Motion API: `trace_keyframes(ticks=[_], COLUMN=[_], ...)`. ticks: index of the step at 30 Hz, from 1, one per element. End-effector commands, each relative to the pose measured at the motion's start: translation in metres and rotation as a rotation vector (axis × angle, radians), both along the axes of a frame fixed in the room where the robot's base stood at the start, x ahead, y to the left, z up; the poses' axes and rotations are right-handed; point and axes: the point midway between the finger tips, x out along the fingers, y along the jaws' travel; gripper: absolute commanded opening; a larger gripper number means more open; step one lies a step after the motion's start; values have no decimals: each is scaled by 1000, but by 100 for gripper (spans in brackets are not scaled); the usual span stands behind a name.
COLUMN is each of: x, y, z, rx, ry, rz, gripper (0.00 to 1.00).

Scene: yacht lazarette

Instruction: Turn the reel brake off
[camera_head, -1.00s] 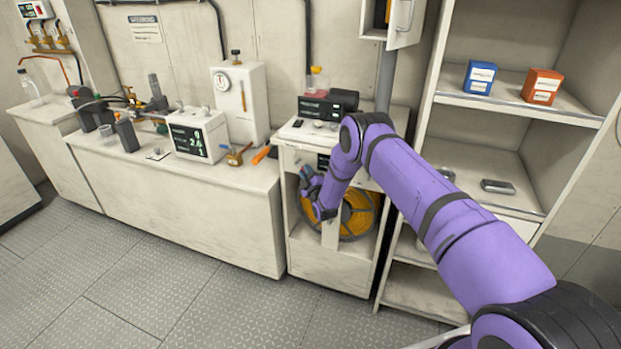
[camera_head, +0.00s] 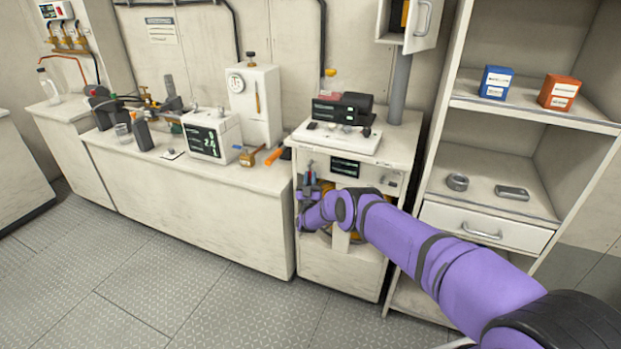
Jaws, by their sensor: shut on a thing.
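The reel (camera_head: 326,186), yellow-orange, sits in the open bay of the white cabinet (camera_head: 340,270) and is mostly hidden behind my purple arm. My gripper (camera_head: 308,180) is at the bay's upper left, just left of the small dark display. It is shut on a small part there, apparently the reel brake, with a bit of red showing at the fingers. The brake's shape and its on or off position are too small and covered to tell.
A flat device with a dark box (camera_head: 345,108) stands on the cabinet top. The left bench (camera_head: 190,200) carries several instruments. A shelf unit (camera_head: 515,205) stands close on the right, past my arm. The floor in front is clear.

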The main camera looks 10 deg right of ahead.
Motion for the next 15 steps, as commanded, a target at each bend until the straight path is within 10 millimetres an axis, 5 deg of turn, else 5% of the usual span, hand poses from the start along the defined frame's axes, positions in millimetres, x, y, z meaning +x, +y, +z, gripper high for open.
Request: trace_keyframes(ticks=[15], x=[-2], y=[-2], z=[-1], rx=[110], ry=[-77], rz=[1], gripper=[0])
